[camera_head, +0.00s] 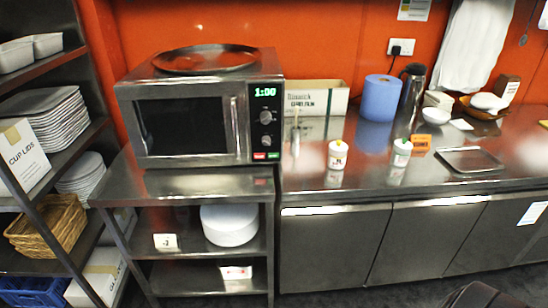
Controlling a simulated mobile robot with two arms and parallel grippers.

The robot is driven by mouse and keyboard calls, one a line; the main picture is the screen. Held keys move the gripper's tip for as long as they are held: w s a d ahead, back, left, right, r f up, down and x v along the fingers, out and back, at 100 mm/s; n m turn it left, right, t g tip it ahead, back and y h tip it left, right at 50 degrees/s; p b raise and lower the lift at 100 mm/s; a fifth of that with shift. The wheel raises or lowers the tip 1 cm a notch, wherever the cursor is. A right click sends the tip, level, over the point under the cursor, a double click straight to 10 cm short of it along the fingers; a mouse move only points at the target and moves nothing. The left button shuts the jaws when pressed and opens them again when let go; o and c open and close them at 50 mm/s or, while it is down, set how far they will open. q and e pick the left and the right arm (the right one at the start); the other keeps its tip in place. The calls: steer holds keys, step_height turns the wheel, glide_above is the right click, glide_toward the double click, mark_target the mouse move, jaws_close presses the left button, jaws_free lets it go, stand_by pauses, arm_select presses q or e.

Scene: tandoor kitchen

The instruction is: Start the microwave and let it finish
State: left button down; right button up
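The microwave (130,110) is a steel box with a dark door window. It stands on a steel shelf unit (175,182) at the left of the counter, and its door looks shut. A vertical handle (235,125) is at the door's right side. The lit display (265,92) reads 1:00 in green. Below it are two dark knobs (266,117), then a red button (259,156) and a green button (272,155) side by side. I cannot make out anything inside. Neither of my grippers is in view.
A round metal tray (205,58) lies on top of the microwave. A rack with plates (45,115) stands at the left.

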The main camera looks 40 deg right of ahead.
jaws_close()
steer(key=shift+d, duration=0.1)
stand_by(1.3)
